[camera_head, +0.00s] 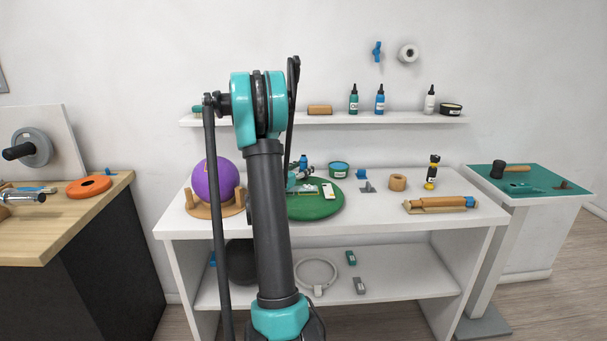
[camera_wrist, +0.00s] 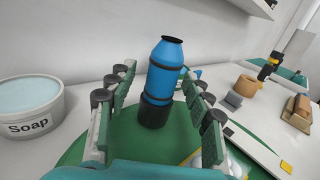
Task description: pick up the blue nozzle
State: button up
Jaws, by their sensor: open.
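The blue nozzle (camera_wrist: 165,70) stands upright in the wrist view, with a black base and a dark top rim. My gripper (camera_wrist: 160,80) is open, with one green-padded finger to the left of the nozzle and one to the right. Gaps show between the pads and the nozzle. In the head view the nozzle (camera_head: 304,161) shows small above the bench, just behind my gripper (camera_head: 300,177), which my arm partly hides. A round green mat (camera_head: 318,210) lies beneath them.
A soap tub (camera_wrist: 30,108) stands left of the gripper in the wrist view. In the head view a purple ball (camera_head: 212,183) sits at the left. A tan ring (camera_head: 398,182) and a rolling pin-like tool (camera_head: 440,202) lie to the right. A shelf (camera_head: 340,119) runs above.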

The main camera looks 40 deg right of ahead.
jog(key=shift+c, duration=0.6)
grip_shut()
jog(key=shift+r, duration=0.15)
notch_tip(320, 180, up, 20)
dwell(0.8)
